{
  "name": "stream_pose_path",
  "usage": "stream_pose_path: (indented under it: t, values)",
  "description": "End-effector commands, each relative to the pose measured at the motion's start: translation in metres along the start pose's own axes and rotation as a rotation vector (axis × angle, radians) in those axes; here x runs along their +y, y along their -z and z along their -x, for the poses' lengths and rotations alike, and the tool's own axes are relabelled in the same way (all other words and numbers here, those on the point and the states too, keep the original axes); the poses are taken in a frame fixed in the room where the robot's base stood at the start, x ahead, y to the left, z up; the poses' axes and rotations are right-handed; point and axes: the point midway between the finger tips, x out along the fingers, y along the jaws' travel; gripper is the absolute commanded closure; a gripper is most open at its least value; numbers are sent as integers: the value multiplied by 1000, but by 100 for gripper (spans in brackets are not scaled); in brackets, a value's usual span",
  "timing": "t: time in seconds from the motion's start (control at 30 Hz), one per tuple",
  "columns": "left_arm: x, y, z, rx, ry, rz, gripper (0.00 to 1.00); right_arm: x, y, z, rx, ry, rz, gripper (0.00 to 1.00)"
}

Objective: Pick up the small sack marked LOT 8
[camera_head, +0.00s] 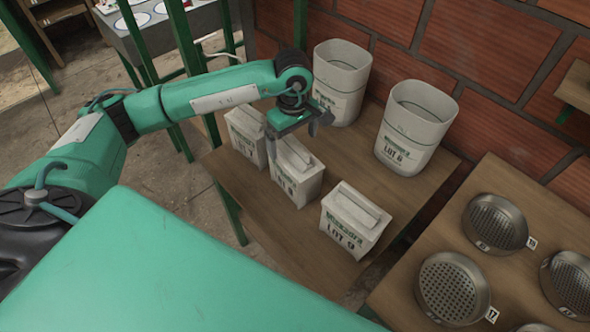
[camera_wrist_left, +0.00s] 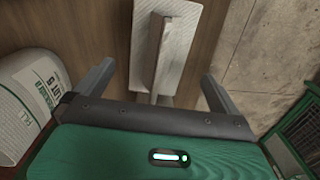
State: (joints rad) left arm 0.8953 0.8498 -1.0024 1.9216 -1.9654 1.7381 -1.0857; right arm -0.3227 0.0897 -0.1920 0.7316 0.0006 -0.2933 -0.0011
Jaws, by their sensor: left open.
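Three small white sacks with folded top ridges stand in a row on the wooden table. The middle sack (camera_head: 297,186) has a partly legible label that seems to read LOT 8. My left gripper (camera_head: 297,134) is open above its far end, with a finger to either side. In the left wrist view a white sack (camera_wrist_left: 180,45), seemingly this one, lies beyond and between the open fingers (camera_wrist_left: 156,82); its label is hidden there. The sack marked LOT 9 (camera_head: 352,225) is nearer right, and another small sack (camera_head: 245,137) is partly behind the gripper. My right gripper is not in view.
Two tall white bins, one left (camera_head: 338,85) and one marked LOT 6 (camera_head: 413,135), stand behind the sacks by the brick wall. A table with metal sieves (camera_head: 455,288) is at right. A green post (camera_head: 183,50) rises beside my left arm.

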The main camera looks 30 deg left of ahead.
Motion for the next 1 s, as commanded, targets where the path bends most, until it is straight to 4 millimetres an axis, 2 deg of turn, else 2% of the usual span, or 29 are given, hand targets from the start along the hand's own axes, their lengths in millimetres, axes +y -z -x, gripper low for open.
stream_pose_path:
  t: [0.23,0.33,0.5,0.77,1.0]
  values:
    - [1,-3,-18,-2,2,-1,0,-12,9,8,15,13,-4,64]
    - [1,-6,-33,-2,2,-2,0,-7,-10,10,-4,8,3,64]
    - [2,-5,-53,-2,-1,0,0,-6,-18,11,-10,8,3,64]
    - [2,-5,-57,-1,-2,-1,0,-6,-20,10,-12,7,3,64]
    - [2,-4,-56,-1,-3,-1,47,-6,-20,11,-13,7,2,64]
